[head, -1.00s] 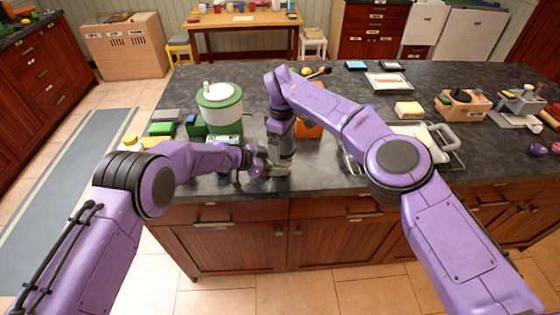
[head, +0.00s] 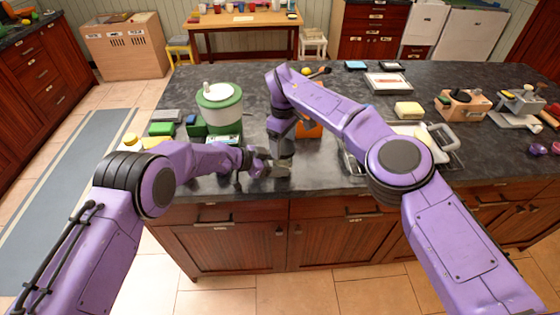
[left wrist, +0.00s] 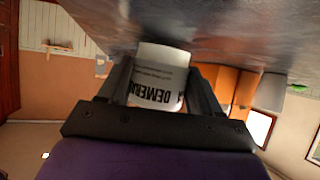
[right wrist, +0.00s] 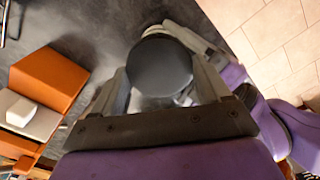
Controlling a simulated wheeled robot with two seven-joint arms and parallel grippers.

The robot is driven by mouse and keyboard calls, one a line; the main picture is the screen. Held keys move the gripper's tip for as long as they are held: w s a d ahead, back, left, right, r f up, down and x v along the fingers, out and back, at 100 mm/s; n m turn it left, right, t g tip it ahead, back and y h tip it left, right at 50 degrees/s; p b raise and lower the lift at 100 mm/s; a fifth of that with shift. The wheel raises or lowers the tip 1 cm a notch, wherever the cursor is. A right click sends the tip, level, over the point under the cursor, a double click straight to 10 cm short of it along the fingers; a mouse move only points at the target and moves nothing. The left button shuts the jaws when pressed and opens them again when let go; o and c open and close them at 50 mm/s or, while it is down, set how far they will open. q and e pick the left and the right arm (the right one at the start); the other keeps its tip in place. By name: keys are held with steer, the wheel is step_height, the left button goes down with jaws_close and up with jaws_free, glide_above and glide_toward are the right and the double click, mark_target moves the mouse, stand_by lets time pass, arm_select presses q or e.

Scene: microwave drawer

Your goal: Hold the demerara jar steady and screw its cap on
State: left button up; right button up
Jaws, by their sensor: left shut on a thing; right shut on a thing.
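The demerara jar (left wrist: 158,78) is white with dark lettering. It stands between the fingers of my left gripper (left wrist: 160,95), which is shut on it near the counter's front edge. The dark grey round cap (right wrist: 160,66) is seen from above in the right wrist view, on top of the jar. My right gripper (right wrist: 160,85) is shut on the cap from above, with its fingers on either side. In the head view the two grippers meet in one spot, and they mostly hide the jar and cap. How far the cap is threaded cannot be told.
A green and white canister (head: 219,105) stands left of the grippers, with small green boxes beside it. An orange block (head: 308,126) lies just behind my right gripper. The counter (head: 330,180) in front is bare.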

steer(key=m, duration=0.4)
steer(key=shift+s+a+f+m, duration=0.15)
steer(key=shift+s+m, duration=0.1)
steer(key=shift+m, duration=0.15)
steer(key=m, duration=0.4)
steer(key=shift+a+m, duration=0.1)
steer(key=shift+m, duration=0.2)
steer(key=o, duration=1)
steer(key=shift+f, duration=0.1)
